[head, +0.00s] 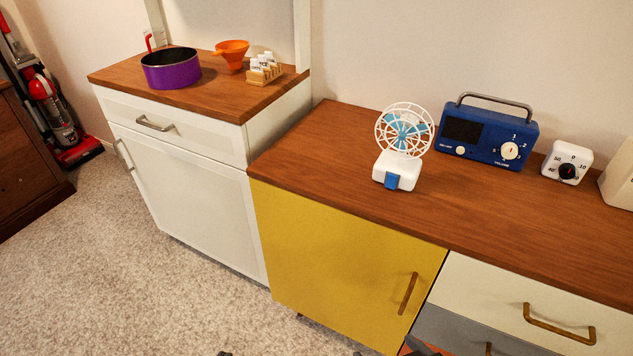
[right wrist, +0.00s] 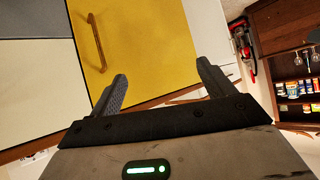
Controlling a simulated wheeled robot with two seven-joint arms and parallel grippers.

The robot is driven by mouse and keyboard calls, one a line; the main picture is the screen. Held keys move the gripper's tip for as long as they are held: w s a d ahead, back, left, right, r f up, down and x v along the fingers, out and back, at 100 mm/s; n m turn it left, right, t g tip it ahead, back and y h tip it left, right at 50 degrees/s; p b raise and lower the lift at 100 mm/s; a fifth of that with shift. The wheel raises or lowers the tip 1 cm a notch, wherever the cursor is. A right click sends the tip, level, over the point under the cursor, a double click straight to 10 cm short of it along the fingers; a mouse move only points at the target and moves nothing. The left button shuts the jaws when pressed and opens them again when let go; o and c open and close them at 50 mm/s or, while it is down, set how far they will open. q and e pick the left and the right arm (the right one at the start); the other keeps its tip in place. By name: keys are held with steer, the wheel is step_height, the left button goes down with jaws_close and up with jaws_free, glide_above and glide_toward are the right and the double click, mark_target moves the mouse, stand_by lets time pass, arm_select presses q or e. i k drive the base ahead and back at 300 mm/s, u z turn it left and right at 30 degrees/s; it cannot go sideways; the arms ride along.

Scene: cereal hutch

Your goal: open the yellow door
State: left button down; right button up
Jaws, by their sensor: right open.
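The yellow door (head: 345,262) is shut, flush on the low cabinet under the wooden counter. Its upright brass handle (head: 408,293) is near the door's right edge. In the right wrist view the yellow door (right wrist: 150,45) appears turned over, with the handle (right wrist: 95,42) at the upper left. My right gripper (right wrist: 162,70) is open and empty in front of the door. Its fingers are to the side of the handle and apart from it. Only small dark pieces show at the head view's bottom edge, and I cannot tell which part they are. I cannot make out my left gripper.
White and grey drawers (head: 500,290) with brass handles adjoin the door on the right. A white cabinet (head: 190,190) stands to its left. The counter (head: 330,150) holds a fan (head: 400,145), a blue radio (head: 487,130) and a timer (head: 567,162). Carpet (head: 150,285) is clear at the left.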

mark_target(368, 282)
steer(key=z, duration=2.35)
steer(key=k, duration=1.1)
steer(key=u, duration=1.8)
steer(key=i, duration=0.5)
steer(key=z, duration=0.05)
